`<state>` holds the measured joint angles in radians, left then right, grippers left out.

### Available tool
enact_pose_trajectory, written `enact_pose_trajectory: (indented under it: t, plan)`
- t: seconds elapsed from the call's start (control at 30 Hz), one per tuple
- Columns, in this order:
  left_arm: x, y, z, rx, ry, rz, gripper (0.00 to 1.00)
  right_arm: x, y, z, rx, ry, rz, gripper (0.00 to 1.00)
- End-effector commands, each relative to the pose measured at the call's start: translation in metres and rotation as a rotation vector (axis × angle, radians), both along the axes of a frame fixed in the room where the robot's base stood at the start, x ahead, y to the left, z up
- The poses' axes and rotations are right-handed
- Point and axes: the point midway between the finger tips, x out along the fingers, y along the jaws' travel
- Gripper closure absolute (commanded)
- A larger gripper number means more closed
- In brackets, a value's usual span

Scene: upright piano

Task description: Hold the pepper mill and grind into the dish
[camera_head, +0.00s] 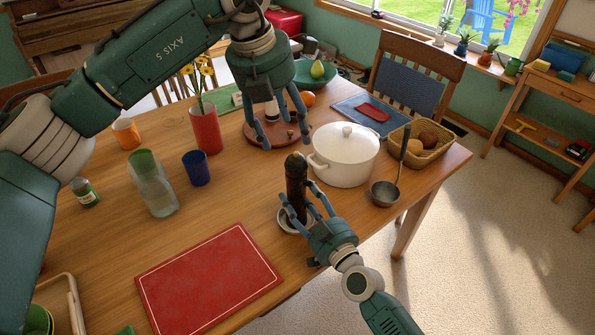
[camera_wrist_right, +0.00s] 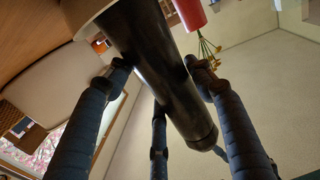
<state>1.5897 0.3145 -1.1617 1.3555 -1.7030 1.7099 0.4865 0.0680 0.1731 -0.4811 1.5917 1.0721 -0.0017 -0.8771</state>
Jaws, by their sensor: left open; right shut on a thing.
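The dark pepper mill (camera_head: 295,180) stands upright near the table's front right. It also fills the middle of the right wrist view (camera_wrist_right: 158,62). My right gripper (camera_head: 303,208) is shut around its lower part from the front. A small pale dish (camera_head: 284,224) shows at the mill's foot, mostly hidden by the mill and fingers; I cannot tell whether they touch.
A white lidded pot (camera_head: 344,158) stands close right of the mill, with a ladle (camera_head: 385,191) and bread basket (camera_head: 427,147) beyond. A red vase (camera_head: 206,131), blue cup (camera_head: 196,169) and glass carafe (camera_head: 153,187) stand left. A red board (camera_head: 208,282) lies in front.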

Motion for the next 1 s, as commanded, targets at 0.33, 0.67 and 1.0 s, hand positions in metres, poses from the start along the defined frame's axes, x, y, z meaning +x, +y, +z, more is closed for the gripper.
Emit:
enact_pose_trajectory:
  t: [0.33, 0.67, 1.0]
  plan:
    - [0.015, -0.017, 0.013, 0.032, 0.230, 0.745, 0.40, 0.000, 0.000, 0.000, 0.000, 0.001, 0.001, 0.84]
    - [0.015, -0.019, 0.009, 0.050, 0.277, 0.996, 0.40, 0.000, 0.000, -0.001, 0.000, 0.001, 0.000, 0.85]
    - [0.015, -0.021, -0.055, 0.051, 0.278, 0.994, 0.40, 0.000, 0.000, 0.000, 0.000, 0.001, 0.000, 0.85]
